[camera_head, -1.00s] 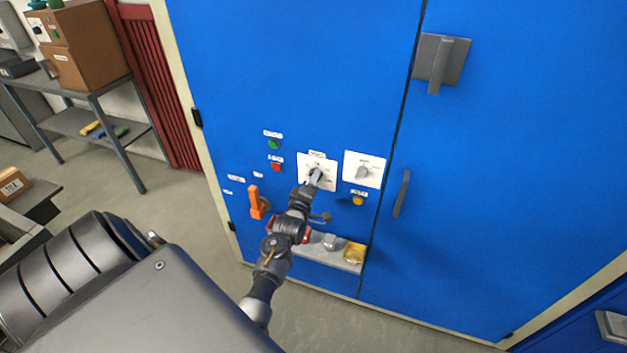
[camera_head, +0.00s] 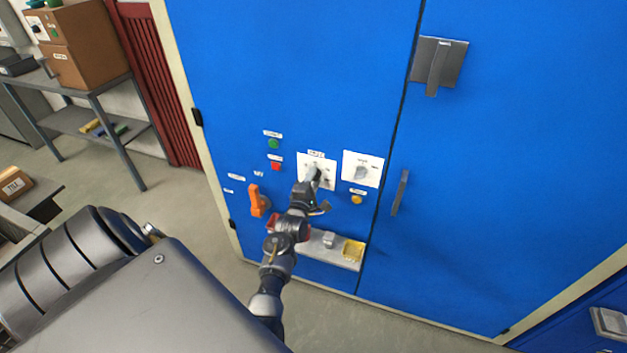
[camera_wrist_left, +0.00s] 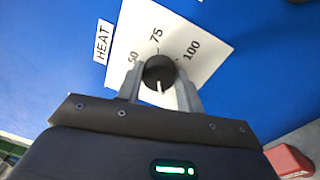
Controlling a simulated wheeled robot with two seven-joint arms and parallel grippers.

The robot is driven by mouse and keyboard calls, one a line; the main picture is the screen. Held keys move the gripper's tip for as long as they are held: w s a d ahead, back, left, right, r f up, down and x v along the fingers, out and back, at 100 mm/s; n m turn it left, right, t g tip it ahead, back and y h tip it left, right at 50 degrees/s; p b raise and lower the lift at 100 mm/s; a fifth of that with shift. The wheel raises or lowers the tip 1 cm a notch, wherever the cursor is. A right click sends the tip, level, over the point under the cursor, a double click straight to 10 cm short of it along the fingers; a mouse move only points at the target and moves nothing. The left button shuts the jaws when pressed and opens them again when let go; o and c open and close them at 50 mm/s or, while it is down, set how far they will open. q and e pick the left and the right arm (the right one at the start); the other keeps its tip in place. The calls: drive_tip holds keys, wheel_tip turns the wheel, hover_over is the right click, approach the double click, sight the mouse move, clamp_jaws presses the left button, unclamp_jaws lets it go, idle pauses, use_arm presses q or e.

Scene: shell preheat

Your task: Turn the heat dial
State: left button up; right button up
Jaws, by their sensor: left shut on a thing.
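The heat dial (camera_wrist_left: 159,71) is a dark round knob on a white plate (camera_wrist_left: 190,35) marked 50, 75 and 100, with a HEAT label (camera_wrist_left: 103,41) beside it. A pale pointer line on the knob faces toward my gripper in the left wrist view. My left gripper (camera_wrist_left: 160,88) has one finger on each side of the knob and is shut on it. In the head view the gripper (camera_head: 313,176) is at the left white plate (camera_head: 329,183) on the blue cabinet and covers most of the dial. My right gripper is not in view.
A second dial plate (camera_head: 374,169) is just right of the heat plate. A green button (camera_head: 273,143), a red button (camera_head: 275,166), a yellow button (camera_head: 357,199) and an orange handle (camera_head: 257,201) surround it. A small shelf (camera_head: 337,253) sticks out below.

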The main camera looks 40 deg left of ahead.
use_arm(q)
drive_tip(key=o, duration=1)
drive_tip(key=p+v, duration=0.5)
drive_tip(key=v, duration=0.5)
drive_tip(key=shift+s+d+f, duration=0.1)
drive_tip(key=shift+s+d, duration=0.05)
drive_tip(key=shift+s, duration=0.2)
